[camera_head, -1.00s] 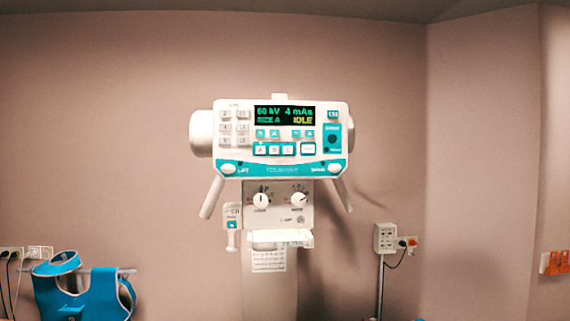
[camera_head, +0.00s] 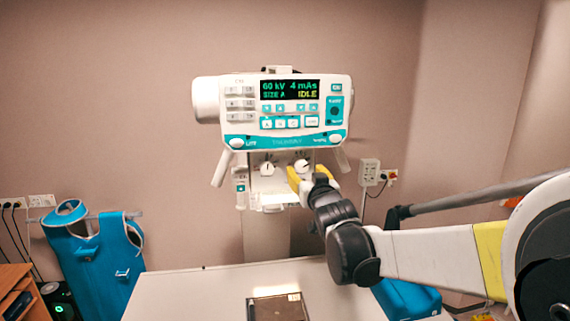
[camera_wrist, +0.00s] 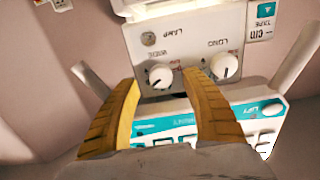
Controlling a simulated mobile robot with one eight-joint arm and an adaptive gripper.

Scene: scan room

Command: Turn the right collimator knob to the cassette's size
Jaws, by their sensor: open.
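The right collimator knob (camera_head: 302,165) is a round white dial on the collimator panel below the console; the left knob (camera_head: 267,168) is beside it. In the upside-down wrist view, the right knob (camera_wrist: 161,76) appears left, near the "WIDE" lettering, and the other knob (camera_wrist: 225,66) right. My gripper (camera_head: 307,177) is open in front of the panel. In the wrist view my gripper's yellow fingers (camera_wrist: 163,79) frame the right knob; contact cannot be told. A flat brown-grey plate (camera_head: 278,308), possibly the cassette, lies on the white table. The display (camera_head: 290,89) reads "SIZE A".
The console (camera_head: 285,112) with buttons overhangs the knobs, and handles (camera_head: 220,167) slant down at its sides. The white table (camera_head: 190,292) spans the foreground. A blue apron (camera_head: 97,258) hangs left; a wall socket box (camera_head: 369,172) is right of my gripper.

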